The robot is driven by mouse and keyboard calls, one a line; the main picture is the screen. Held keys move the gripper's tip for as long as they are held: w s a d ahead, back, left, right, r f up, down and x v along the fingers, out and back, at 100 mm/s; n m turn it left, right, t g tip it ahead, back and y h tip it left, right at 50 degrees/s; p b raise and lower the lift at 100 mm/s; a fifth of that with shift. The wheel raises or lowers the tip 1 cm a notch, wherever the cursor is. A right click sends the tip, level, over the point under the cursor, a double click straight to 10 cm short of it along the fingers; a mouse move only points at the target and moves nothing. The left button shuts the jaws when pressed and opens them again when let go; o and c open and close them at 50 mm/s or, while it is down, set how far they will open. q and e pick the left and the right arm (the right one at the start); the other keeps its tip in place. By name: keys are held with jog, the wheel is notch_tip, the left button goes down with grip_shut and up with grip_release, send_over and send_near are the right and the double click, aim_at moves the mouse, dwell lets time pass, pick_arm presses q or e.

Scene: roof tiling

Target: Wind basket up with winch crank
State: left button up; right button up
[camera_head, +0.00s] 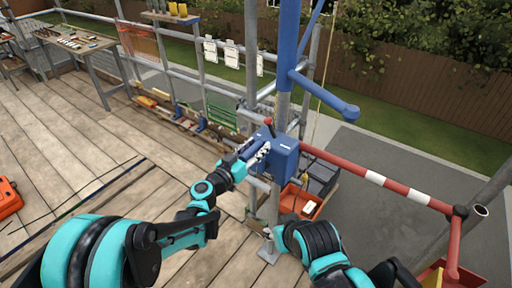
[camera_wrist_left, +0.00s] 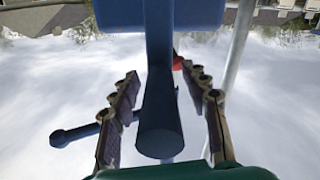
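The blue winch box (camera_head: 285,152) is fixed to the grey post near the middle of the head view. A small red knob (camera_head: 268,122), likely on the crank, stands at its upper left; red also shows in the left wrist view (camera_wrist_left: 178,62). My left gripper (camera_head: 258,150) is at the winch's left side. In the left wrist view (camera_wrist_left: 160,115) its fingers are apart, with a blue bar (camera_wrist_left: 158,90) seen between them; contact cannot be told. My right gripper (camera_head: 268,234) is low by the post's foot, mostly hidden. An orange container (camera_head: 303,207), perhaps the basket, is below the winch.
A blue mast (camera_head: 288,50) with a side arm (camera_head: 330,95) rises above the winch. A red-and-white barrier (camera_head: 380,180) runs right from it. A workbench (camera_head: 75,45) stands back left. The wooden deck (camera_head: 90,125) on the left is mostly clear.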

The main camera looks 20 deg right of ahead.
pick_arm(q)
grip_shut()
jog(key=shift+s+d+m, duration=0.2)
jog(key=shift+s+m, duration=0.1)
